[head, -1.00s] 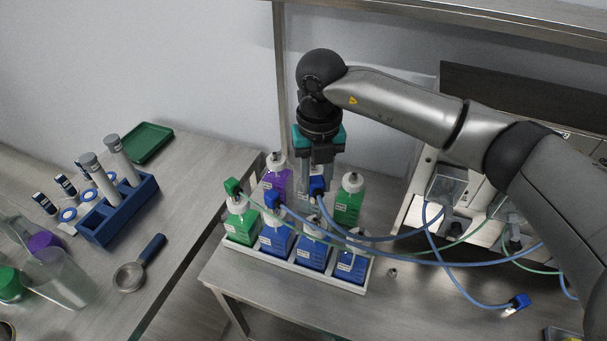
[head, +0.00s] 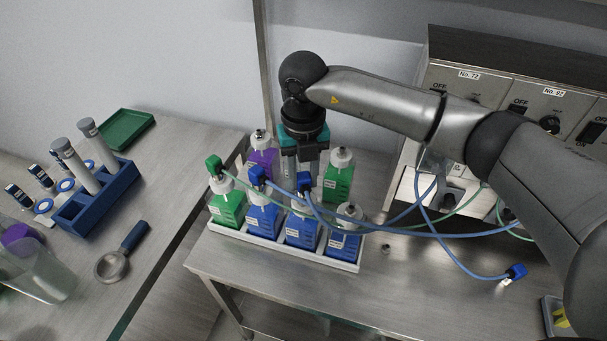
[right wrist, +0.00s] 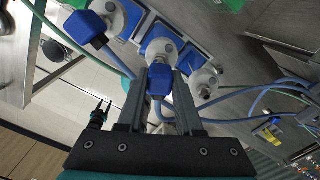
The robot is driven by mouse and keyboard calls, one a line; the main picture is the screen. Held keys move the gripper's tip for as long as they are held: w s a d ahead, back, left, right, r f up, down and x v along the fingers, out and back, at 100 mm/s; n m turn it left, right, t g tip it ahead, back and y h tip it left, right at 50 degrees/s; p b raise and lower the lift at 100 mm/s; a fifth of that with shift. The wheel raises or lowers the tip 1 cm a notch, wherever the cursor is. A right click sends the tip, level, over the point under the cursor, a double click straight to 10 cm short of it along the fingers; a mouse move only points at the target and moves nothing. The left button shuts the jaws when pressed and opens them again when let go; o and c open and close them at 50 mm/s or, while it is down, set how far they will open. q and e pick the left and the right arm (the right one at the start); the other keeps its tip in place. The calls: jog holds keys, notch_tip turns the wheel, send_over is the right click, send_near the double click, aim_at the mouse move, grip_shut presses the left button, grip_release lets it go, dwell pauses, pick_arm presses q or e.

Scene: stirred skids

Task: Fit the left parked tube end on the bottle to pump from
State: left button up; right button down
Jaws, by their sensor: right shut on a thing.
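My right gripper (head: 304,172) is shut on a blue tube end (head: 305,183) with a blue tube trailing right. Another blue tube end (head: 258,176) is on the neighbouring blue bottle (head: 262,217). A third blue end (head: 516,271) lies on the right of the bench.
The bottles stand in a white tray (head: 280,252), with green bottles, a purple one (head: 264,160) and a capped blue one (head: 344,240) around. A green tube end (head: 214,165) tops the left green bottle. Tubes cross to the pumps (head: 500,95) at right.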

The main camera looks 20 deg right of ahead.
jog(key=shift+f+b, duration=0.65)
jog(key=shift+f, duration=0.15)
dwell(0.4)
dwell(0.5)
jog(key=shift+c, duration=0.9)
grip_release()
jog(key=shift+r, duration=0.2)
jog(key=shift+r+p, duration=2.75)
jog(key=shift+r, duration=1.15)
jog(key=shift+s+f, duration=0.1)
jog(key=shift+f, duration=0.05)
